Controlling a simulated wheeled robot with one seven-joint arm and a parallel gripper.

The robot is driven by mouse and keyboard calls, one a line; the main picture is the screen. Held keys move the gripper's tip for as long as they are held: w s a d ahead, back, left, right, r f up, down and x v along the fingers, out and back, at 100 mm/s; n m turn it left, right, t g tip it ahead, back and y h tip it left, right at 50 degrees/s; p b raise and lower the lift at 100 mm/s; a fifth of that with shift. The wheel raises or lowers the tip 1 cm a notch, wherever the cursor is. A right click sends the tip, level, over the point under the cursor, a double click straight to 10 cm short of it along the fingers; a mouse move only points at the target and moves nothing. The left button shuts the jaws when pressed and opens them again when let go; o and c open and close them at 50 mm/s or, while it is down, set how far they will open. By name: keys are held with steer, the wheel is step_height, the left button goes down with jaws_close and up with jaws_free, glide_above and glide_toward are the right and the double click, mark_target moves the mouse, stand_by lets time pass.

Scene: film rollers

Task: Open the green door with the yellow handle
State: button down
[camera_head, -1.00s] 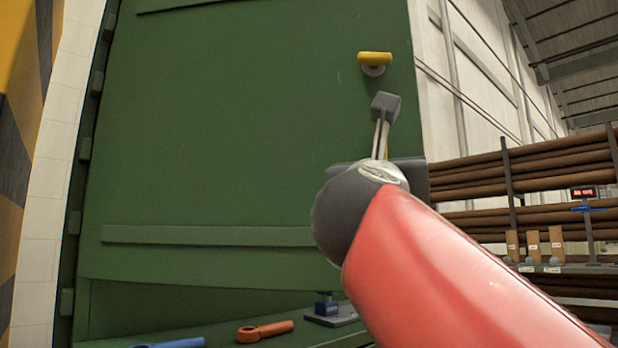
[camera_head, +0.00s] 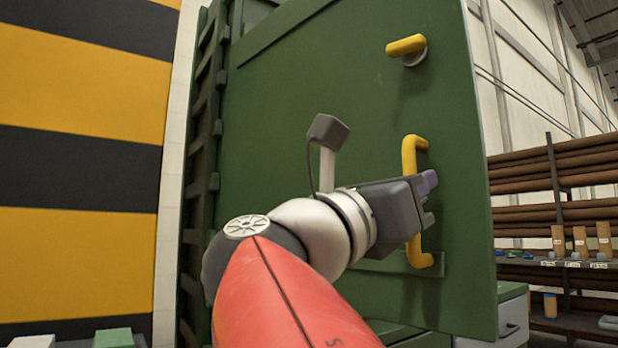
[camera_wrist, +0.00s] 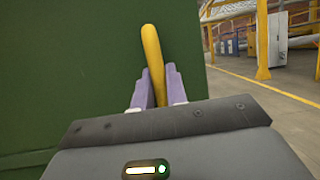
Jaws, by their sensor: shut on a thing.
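The green door (camera_head: 320,90) fills the middle of the head view, with its hinge side at the left and its free edge at the right. Its yellow upright handle (camera_head: 412,155) is near the free edge. My gripper (camera_head: 428,183) is at the handle, shut on its middle part. In the wrist view, the purple fingers (camera_wrist: 154,90) stand on both sides of the yellow bar (camera_wrist: 152,50). The green door panel (camera_wrist: 70,60) lies to the left there. The middle of the handle is hidden by my gripper in the head view.
A yellow knob-like latch (camera_head: 406,45) sits above the handle. A yellow and black striped wall (camera_head: 80,160) is at the left. A rack of brown rods (camera_head: 550,180) and a drawer unit (camera_head: 513,318) are at the right. Open floor (camera_wrist: 270,105) shows in the wrist view.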

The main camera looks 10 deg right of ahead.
steer(key=shift+s+a+p, duration=0.2)
steer(key=shift+s+a, duration=0.2)
steer(key=shift+a, duration=0.5)
steer(key=shift+s+a+p, duration=0.15)
steer(key=shift+s+a, duration=0.2)
steer(key=shift+a, duration=0.5)
steer(key=c, duration=1.4)
jaws_free()
steer(key=shift+f, duration=0.1)
